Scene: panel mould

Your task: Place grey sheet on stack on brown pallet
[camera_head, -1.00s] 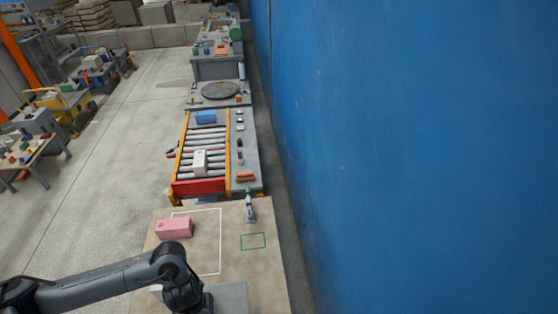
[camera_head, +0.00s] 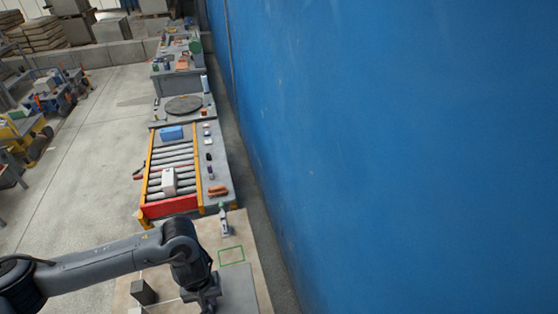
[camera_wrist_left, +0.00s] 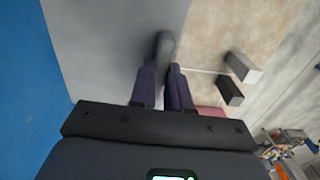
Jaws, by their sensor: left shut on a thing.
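The grey sheet (camera_head: 240,287) shows at the bottom of the head view, just right of my left gripper (camera_head: 209,303). In the left wrist view the sheet (camera_wrist_left: 92,45) is a flat grey face on the left. There my left gripper (camera_wrist_left: 163,82) is shut on a small rounded grey part at the sheet, which looks like a grip; its join to the sheet is unclear. The sheet is over or on the beige bench top; I cannot tell if it touches. My right gripper is not in view. I cannot make out which thing is the brown pallet with the stack.
The bench top (camera_head: 207,240) bears a green outline (camera_head: 231,255) and a dark block (camera_head: 143,292). A pink block (camera_wrist_left: 211,112) shows in the wrist view. A roller conveyor (camera_head: 172,172) stands beyond the bench. A blue wall (camera_head: 400,150) closes the right side; open floor lies left.

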